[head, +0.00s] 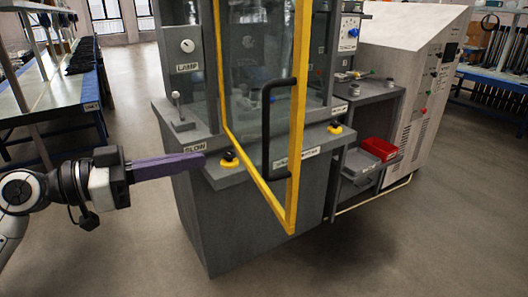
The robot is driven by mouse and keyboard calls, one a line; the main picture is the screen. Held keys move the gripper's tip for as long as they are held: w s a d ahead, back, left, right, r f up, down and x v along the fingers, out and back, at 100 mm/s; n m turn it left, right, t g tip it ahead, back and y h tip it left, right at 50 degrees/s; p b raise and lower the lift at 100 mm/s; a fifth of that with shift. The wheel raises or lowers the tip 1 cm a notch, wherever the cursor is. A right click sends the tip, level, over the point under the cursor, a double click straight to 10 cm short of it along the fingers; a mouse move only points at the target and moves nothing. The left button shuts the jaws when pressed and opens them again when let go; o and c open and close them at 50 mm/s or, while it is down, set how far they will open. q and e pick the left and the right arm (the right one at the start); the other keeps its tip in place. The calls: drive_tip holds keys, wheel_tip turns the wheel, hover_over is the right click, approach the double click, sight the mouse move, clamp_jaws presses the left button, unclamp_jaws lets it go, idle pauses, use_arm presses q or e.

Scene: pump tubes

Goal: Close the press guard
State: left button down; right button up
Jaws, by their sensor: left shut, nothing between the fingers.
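The press guard (297,130) is a clear panel in a yellow frame on the front of the grey press (255,225). It stands swung out at an angle toward me, with its free edge at the right and its lower corner jutting past the press ledge. A black bar handle (265,130) is fixed upright on it. My left gripper (203,158) has purple fingers, shut and empty. It points right, just left of the press ledge, apart from the guard and its handle. My right gripper is not in view.
Yellow-and-black buttons (229,159) sit on the press ledge, with a small lever (177,105) at its left. A red bin (380,149) is on the side shelf at right. A grey cabinet (415,80) stands beyond. The floor in front is clear.

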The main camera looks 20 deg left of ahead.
use_arm(q)
wheel_tip(320, 180, up, 4)
drive_tip(key=s+d+m+h, duration=0.1)
drive_tip(key=s+m+h, duration=0.1)
drive_tip(key=p, duration=0.5)
approach(283, 128)
drive_tip(key=shift+g, duration=0.4)
drive_tip(key=x, duration=0.5)
drive_tip(key=shift+w+r, duration=0.25)
drive_tip(key=shift+r, duration=0.15)
drive_tip(key=shift+w+d+f, duration=0.2)
drive_tip(key=shift+w+d, duration=0.15)
drive_tip(key=shift+d, duration=0.05)
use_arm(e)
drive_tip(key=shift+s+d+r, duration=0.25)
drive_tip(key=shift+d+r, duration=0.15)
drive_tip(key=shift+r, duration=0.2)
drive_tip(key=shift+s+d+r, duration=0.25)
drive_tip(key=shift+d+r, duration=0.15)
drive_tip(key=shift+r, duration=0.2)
